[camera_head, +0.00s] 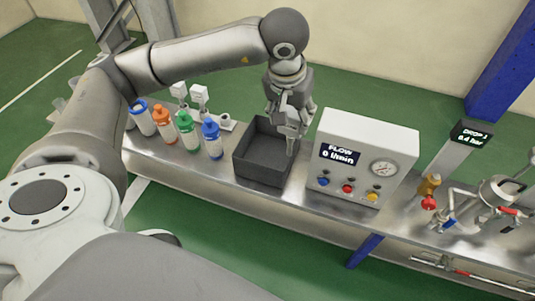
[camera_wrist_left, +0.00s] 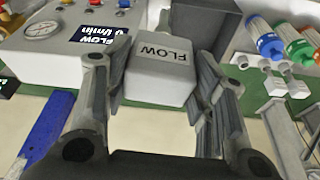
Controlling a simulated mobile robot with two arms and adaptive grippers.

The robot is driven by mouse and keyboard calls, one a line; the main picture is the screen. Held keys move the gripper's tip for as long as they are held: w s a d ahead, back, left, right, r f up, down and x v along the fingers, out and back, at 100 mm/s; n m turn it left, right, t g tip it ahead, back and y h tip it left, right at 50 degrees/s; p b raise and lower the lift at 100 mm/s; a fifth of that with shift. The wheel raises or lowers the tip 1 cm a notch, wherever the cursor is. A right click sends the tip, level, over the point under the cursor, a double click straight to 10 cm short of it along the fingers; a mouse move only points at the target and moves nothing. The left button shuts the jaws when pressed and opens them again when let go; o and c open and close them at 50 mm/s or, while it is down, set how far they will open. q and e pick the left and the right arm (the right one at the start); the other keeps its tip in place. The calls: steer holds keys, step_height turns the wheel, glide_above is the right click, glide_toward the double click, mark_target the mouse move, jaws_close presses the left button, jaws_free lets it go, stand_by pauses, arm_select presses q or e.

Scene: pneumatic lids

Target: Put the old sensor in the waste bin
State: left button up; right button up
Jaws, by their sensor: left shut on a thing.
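My left gripper (camera_head: 290,122) points down over the right part of an open dark grey bin (camera_head: 252,167), close to the flow box. In the left wrist view my left gripper (camera_wrist_left: 160,65) is shut on a light grey block-shaped sensor (camera_wrist_left: 161,80) labelled FLOW, held between its two fingers. In the head view the sensor is hard to make out against the gripper. The bin's visible floor looks empty. My right gripper is not in view.
A white flow box (camera_head: 372,140) reading 0 l/min stands just right of the bin. Several bottles with coloured caps (camera_head: 187,130) stand left of it. White fittings (camera_head: 198,95) are behind them. Pipes and valves (camera_head: 480,210) fill the bench's right end.

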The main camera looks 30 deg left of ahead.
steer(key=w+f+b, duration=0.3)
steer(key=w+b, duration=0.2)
steer(key=b, duration=0.3)
arm_select(q)
steer(key=w+a+f, duration=0.4)
steer(key=f, duration=0.4)
steer(key=w+a+f+b, duration=0.1)
steer(key=w+a+f, duration=0.3)
steer(key=f, duration=0.4)
steer(key=w+a+f+n+b, duration=0.1)
steer(key=w+a+f, duration=0.3)
steer(key=a+f, duration=0.2)
steer(key=x, duration=0.2)
steer(key=shift+a+f, duration=0.2)
steer(key=shift+f, duration=0.1)
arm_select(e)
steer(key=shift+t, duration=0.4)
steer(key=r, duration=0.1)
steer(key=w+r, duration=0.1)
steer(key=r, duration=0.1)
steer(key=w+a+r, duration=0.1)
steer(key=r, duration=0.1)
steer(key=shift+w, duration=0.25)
arm_select(q)
steer(key=shift+s+f, duration=0.1)
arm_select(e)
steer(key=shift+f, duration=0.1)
